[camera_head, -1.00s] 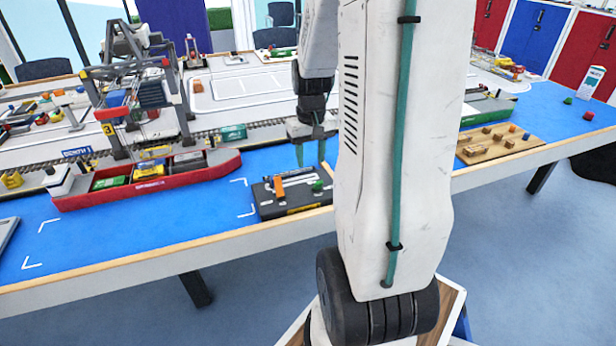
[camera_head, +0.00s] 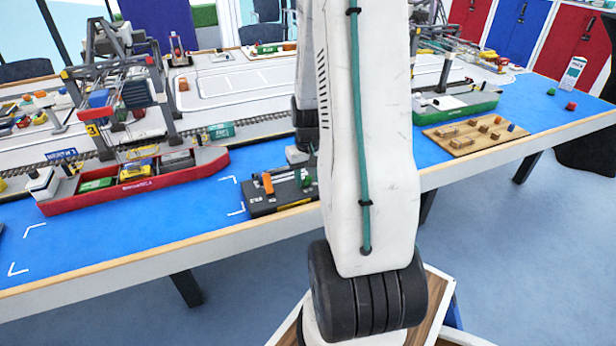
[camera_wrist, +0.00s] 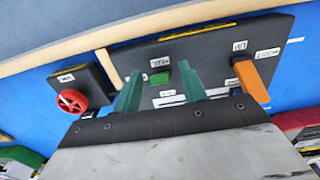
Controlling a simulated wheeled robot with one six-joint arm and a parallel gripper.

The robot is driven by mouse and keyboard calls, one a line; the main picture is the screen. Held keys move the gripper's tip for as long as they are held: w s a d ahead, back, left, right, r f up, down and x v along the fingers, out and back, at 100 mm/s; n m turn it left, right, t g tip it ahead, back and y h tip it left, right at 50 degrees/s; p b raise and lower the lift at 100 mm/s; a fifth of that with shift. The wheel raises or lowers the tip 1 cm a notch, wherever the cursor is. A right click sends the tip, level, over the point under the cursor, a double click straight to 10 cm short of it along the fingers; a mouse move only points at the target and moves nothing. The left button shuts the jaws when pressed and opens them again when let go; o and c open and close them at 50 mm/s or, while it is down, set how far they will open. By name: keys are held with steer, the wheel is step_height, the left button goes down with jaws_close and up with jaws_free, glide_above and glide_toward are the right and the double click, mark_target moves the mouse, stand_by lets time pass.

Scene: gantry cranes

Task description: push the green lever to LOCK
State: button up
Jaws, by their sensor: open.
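A black control box (camera_head: 285,203) sits at the front edge of the blue table, with an orange lever (camera_head: 267,183) and a green lever (camera_head: 305,181) on it. In the wrist view the green lever (camera_wrist: 160,74) stands between the two teal fingers of my open gripper (camera_wrist: 160,80). I see gaps on both sides but cannot tell its depth relative to the fingertips. The orange lever (camera_wrist: 251,81) is outside the fingers, to the right. Small white labels lie around both levers, too small to read surely. In the head view my arm hides part of the box and gripper.
A black box with a red handwheel (camera_wrist: 72,101) is left of the control box in the wrist view. A red ship (camera_head: 135,186) lies left of the control box in the head view. A wooden board (camera_head: 475,135) with small blocks is at right. Blue table between is clear.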

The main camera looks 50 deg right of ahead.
jaws_close()
steer(key=shift+w, duration=0.1)
steer(key=w+g+y, duration=0.1)
steer(key=g, duration=0.1)
steer(key=w+d+g+y, duration=0.1)
steer(key=g, duration=0.1)
steer(key=shift+d+r+y, duration=0.1)
steer(key=shift+r+y, duration=0.05)
steer(key=shift+y, duration=0.15)
steer(key=g+y, duration=0.1)
steer(key=g, duration=0.1)
steer(key=w+g+y, duration=0.1)
steer(key=d+g+y, duration=0.1)
steer(key=g, duration=0.1)
steer(key=shift+w+d+f+g, duration=0.1)
steer(key=shift+w+f+g, duration=0.2)
steer(key=shift+w+f, duration=0.1)
stand_by(0.4)
jaws_free()
steer(key=shift+w, duration=0.1)
